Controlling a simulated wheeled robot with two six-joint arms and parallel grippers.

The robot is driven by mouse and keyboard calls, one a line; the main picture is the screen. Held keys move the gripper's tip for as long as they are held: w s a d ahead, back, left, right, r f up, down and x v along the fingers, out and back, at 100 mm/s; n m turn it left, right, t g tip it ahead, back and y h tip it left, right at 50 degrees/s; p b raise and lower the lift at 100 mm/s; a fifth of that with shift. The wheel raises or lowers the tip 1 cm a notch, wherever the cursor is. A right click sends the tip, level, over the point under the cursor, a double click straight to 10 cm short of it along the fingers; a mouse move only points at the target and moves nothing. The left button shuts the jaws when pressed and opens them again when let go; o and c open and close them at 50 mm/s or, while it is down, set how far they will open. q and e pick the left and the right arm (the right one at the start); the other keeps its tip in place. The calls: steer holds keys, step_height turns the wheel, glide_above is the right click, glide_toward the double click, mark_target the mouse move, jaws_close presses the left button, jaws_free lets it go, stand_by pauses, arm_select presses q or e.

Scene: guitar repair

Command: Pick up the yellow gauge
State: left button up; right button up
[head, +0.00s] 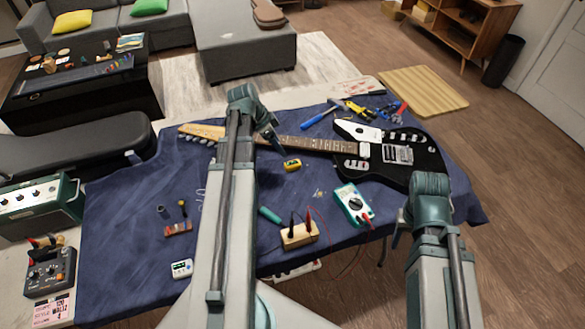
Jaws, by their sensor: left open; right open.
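The yellow gauge (292,165), a small yellow block with a dark face, lies on the blue cloth (120,230) just in front of the guitar neck. My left gripper (277,146) points down above and slightly left of the gauge, apart from it. It is open and empty. My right gripper (392,243) is open beside the table's right front part, far from the gauge and partly hidden by its own arm.
An electric guitar (398,153) lies behind the gauge, its neck running left. A teal multimeter (354,204), a wooden block with probes (299,235) and a teal-handled tool (269,214) lie nearer. Pliers (358,110) and a blue-handled hammer (318,118) lie beyond the neck.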

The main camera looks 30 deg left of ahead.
arm_select(q)
steer(key=b, duration=0.8)
glide_above(292, 163)
steer(key=s+a, duration=0.1)
steer(key=s, duration=0.1)
step_height(292, 163, down, 7)
steer(key=shift+s+f, duration=0.1)
steer(key=shift+f, duration=0.1)
steer(key=shift+w+d+f, duration=0.15)
steer(key=shift+w+f, duration=0.05)
steer(key=shift+f, duration=0.1)
steer(key=b+x, duration=0.5)
steer(key=shift+w+f, duration=0.15)
jaws_close()
